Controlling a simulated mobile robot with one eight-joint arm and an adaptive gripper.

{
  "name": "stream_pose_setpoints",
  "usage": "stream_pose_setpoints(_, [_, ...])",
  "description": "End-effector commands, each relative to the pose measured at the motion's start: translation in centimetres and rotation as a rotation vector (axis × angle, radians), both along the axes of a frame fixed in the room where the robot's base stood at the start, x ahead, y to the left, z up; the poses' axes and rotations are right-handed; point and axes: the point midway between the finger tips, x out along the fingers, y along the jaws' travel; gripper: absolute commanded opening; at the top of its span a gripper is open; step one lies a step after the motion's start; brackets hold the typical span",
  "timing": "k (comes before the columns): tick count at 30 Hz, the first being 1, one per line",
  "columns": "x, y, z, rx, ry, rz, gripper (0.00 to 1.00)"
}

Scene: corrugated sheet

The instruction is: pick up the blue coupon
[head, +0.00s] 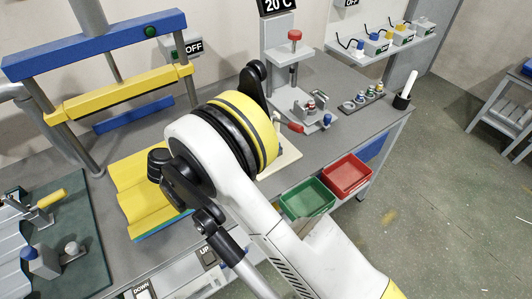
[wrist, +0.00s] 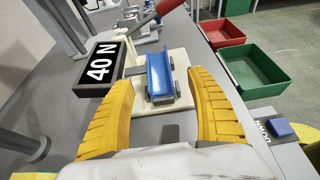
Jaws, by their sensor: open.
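The blue coupon (wrist: 162,75) is a channel-shaped strip with raised edges, lying on a small fixture on a cream plate (wrist: 178,113). My gripper (wrist: 160,80) is open, with its two yellow ribbed fingers on the left and right of the coupon and clear gaps between. Nothing is held. I cannot tell how high the fingertips are above the plate. In the head view my arm hides the coupon and the fingers; only a corner of the cream plate (head: 287,158) shows.
A black 40 N display (wrist: 101,68) stands close left of the fixture. A red lever (wrist: 178,20) rises behind it. A green bin (head: 307,198) and a red bin (head: 347,176) are at the bench's front edge. A press with a yellow bar (head: 120,95) stands at left.

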Motion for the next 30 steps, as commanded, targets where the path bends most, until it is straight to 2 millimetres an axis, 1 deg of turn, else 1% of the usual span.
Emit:
stream_pose_setpoints(6, [1.9,-2.8,-1.6,-0.001,0.000,-0.003,0.67])
stream_pose_setpoints(9, [2.5,-3.7,-2.0,-0.001,0.000,-0.001,0.67])
stream_pose_setpoints(13, [3.0,-4.3,-2.5,-0.002,0.000,-0.001,0.67])
stream_pose_setpoints(18, [4.2,-5.8,-4.4,-0.002,-0.001,-0.001,0.67])
stream_pose_setpoints(21, [5.0,-7.0,-4.8,-0.002,-0.001,-0.001,0.67])
stream_pose_setpoints(24, [5.3,-7.4,-4.9,-0.002,-0.001,0.001,0.67])
stream_pose_setpoints(29, [5.3,-7.4,-4.7,-0.002,0.000,0.002,0.67])
stream_pose_setpoints(30, [5.3,-7.4,-4.7,-0.002,0.000,0.002,0.56])
